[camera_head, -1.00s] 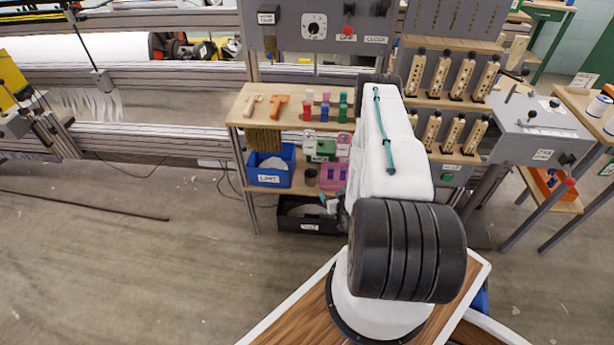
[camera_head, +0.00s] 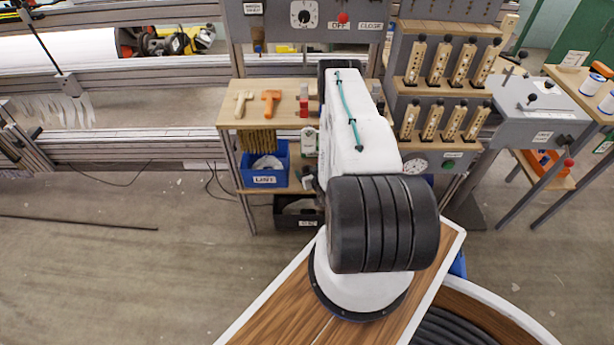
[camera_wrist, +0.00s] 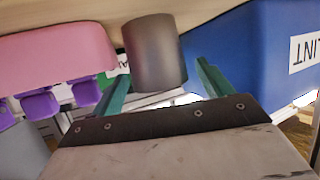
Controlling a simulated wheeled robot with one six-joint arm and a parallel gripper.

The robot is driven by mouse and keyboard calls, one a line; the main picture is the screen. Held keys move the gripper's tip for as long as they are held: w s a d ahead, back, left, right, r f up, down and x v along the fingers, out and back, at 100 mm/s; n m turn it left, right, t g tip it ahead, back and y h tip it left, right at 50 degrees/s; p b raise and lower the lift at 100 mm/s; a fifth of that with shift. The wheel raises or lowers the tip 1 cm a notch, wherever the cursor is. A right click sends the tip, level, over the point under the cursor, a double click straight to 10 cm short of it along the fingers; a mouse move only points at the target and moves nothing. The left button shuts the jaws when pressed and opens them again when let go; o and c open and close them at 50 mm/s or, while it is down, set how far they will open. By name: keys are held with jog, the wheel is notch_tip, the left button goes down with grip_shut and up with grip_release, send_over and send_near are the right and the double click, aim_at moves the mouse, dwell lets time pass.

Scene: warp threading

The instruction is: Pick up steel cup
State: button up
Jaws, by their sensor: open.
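The steel cup (camera_wrist: 152,52) shows in the wrist view as a dark grey-brown cylinder against the beige shelf surface (camera_wrist: 215,9). My gripper (camera_wrist: 160,78) is open, with one green finger on each side of the cup's near end. Gaps show between the cup and both fingers, and nothing is gripped. In the head view my arm hides the cup and my gripper.
In the head view, the wooden upper shelf (camera_head: 228,114) sits above the blue bin's level.

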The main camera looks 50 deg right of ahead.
jog(key=shift+x, duration=1.25)
jog(key=shift+a, duration=0.1)
jog(key=c, duration=1.1)
